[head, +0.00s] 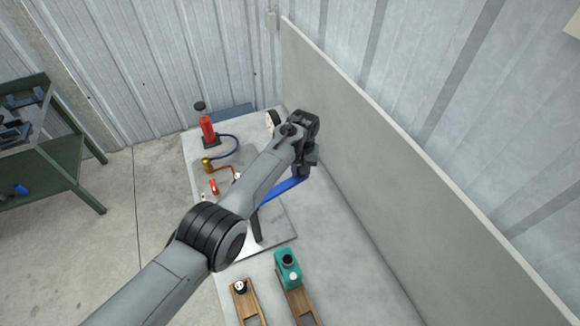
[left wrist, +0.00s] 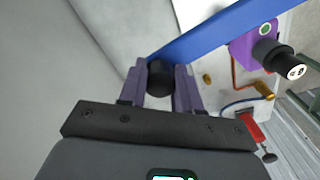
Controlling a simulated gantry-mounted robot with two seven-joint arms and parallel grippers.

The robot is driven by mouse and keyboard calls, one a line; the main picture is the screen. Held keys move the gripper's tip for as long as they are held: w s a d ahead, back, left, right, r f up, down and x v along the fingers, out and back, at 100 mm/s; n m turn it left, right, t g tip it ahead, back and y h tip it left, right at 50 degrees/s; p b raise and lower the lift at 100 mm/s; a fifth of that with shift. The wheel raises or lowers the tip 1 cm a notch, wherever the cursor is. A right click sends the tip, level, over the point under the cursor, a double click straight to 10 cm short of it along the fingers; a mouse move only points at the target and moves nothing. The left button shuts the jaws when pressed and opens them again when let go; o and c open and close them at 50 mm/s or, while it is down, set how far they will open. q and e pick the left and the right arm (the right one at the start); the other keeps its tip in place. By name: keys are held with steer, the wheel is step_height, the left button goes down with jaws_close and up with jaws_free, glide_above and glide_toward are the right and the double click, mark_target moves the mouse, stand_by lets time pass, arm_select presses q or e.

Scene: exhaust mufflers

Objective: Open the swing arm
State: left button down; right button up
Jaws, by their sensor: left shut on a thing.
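The swing arm is a flat blue bar (head: 285,189), partly hidden behind my left arm in the head view. In the left wrist view the blue bar (left wrist: 215,32) runs from the middle up to the upper right. A black knob (left wrist: 160,80) sits at its near end. My left gripper (head: 303,172) is at the bar's outer end, close to the grey upright panel. Its purple fingers (left wrist: 160,71) are shut on the black knob, one on each side. A purple block (left wrist: 244,50) with a black cylinder shows beside the bar. My right gripper is not in view.
The grey upright panel (head: 385,165) borders the table on the right. A red cylinder (head: 208,129) with a blue hose stands at the back left. A teal device (head: 287,270) and wooden holders (head: 246,305) are at the front. A green shelf (head: 45,160) stands at left.

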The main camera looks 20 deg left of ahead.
arm_select(q)
steer(key=shift+s+d, duration=0.15)
stand_by(0.3)
steer(key=c, duration=0.8)
jaws_free()
steer(key=shift+r, duration=0.45)
step_height(320, 180, up, 10)
steer(key=shift+f+b, duration=0.1)
steer(key=shift+b, duration=0.2)
steer(key=shift+s, duration=0.15)
